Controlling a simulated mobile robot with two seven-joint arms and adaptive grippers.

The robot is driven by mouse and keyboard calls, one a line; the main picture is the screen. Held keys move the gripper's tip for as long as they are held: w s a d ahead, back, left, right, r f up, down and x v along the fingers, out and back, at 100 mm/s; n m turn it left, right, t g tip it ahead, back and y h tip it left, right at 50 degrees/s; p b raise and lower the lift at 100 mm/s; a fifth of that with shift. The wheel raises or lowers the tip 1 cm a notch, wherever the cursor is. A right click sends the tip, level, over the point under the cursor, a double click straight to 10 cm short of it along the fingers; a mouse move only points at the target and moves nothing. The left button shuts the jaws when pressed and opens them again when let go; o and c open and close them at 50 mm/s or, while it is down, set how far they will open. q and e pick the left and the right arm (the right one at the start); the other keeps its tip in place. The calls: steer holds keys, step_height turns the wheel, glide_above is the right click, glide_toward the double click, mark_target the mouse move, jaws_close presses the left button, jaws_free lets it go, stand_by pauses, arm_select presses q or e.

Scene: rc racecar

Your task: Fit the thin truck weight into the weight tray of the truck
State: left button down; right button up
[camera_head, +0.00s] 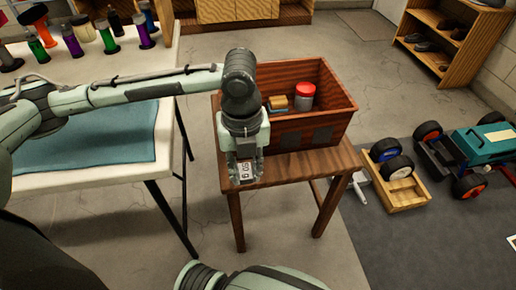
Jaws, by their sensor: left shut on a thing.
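My left gripper (245,176) points down over the front left corner of the small wooden table. It is shut on a small pale block with dark markings, which looks like the thin truck weight (246,170). The fingers partly cover it, and I cannot tell whether it touches the table top. The truck (492,139), with a teal body and dark tyres on orange and blue hubs, stands on the dark mat at the right, well away from the gripper. I cannot make out its weight tray. My right gripper is out of view.
A wooden crate (331,129) with a red-lidded jar (305,96) stands on the small table (334,165), just behind the gripper. A wooden box with wheels (402,194) is on the floor beside the truck. A workbench (90,182) with several bottles stands left.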

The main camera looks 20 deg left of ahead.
arm_select(q)
steer(key=w+a+f, duration=0.1)
steer(key=w, duration=0.1)
steer(key=w+a+f, duration=0.1)
steer(key=w+f, duration=0.1)
steer(key=w, duration=0.1)
steer(key=w+a+f, duration=0.1)
steer(key=w+f, duration=0.1)
steer(key=w, duration=0.1)
steer(key=shift+a+f+b, duration=0.15)
steer(key=shift+b, duration=0.15)
step_height(320, 180, down, 4)
steer(key=shift+s+r, duration=0.1)
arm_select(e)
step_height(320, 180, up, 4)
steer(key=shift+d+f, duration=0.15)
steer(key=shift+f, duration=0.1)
arm_select(q)
steer(key=c, duration=1.4)
jaws_free()
steer(key=shift+f, duration=0.2)
steer(key=shift+c, duration=0.2)
steer(key=shift+o, duration=0.9)
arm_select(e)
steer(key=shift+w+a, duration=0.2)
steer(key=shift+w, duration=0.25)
